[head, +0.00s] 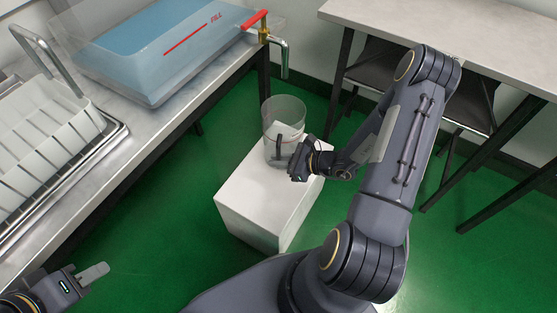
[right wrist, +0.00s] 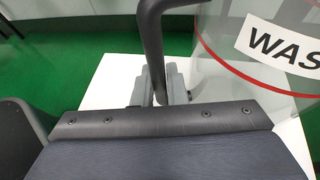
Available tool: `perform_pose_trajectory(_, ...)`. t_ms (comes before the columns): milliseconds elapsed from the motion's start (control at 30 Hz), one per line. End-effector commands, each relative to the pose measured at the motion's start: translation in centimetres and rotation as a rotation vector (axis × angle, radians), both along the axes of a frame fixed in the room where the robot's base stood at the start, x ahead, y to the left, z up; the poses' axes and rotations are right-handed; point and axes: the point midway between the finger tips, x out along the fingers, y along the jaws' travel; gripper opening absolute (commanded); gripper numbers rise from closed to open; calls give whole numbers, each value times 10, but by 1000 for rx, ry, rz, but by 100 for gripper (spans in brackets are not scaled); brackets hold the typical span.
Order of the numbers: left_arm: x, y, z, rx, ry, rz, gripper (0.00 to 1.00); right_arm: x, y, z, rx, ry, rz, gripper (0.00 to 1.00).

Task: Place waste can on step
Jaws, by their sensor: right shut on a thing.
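The waste can (head: 286,112) is a clear cylinder with a white label and a dark handle. It appears upright over the far end of the white step (head: 260,205); its base is partly hidden, so I cannot tell whether it touches. My right gripper (head: 304,160) is at the can's near right side. In the right wrist view its fingers (right wrist: 162,84) are shut around the dark handle (right wrist: 153,40), beside the can's clear wall with a red line and "WAS" lettering (right wrist: 285,45). My left gripper (head: 88,273) is at the lower left, away from the can; its finger opening is unclear.
A metal counter (head: 165,130) on the left holds a clear water tank (head: 150,50) with a tap (head: 275,45) overhanging its edge, and a white rack (head: 45,145). A table (head: 470,35) with dark stools stands at right. Green floor (head: 170,220) is open around the step.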

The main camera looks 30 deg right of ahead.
Motion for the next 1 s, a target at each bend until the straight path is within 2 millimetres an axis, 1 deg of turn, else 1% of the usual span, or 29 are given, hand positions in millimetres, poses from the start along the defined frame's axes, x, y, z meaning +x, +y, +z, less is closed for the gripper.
perform_pose_trajectory(33,0,0,-3,0,0,0,32,0,0,-3,0,-1,0,0)
perform_pose_trajectory(67,0,0,-2,0,0,0,32,0,0,-2,0,0,0,15)
perform_pose_trajectory(200,0,0,-2,0,0,0,32,0,0,-2,1,1,0,33)
perform_pose_trajectory(467,0,0,-1,0,0,0,32,0,0,-1,1,1,0,34)
perform_pose_trajectory(567,0,0,3,0,0,0,32,-1,-1,3,0,1,0,34)
perform_pose_trajectory(667,0,0,6,0,0,0,32,-9,-9,7,-1,2,-4,34)
perform_pose_trajectory(767,0,0,13,0,0,0,32,-22,-22,16,-1,1,-5,34)
perform_pose_trajectory(1000,0,0,26,0,0,0,32,-58,-54,36,-3,2,-5,34)
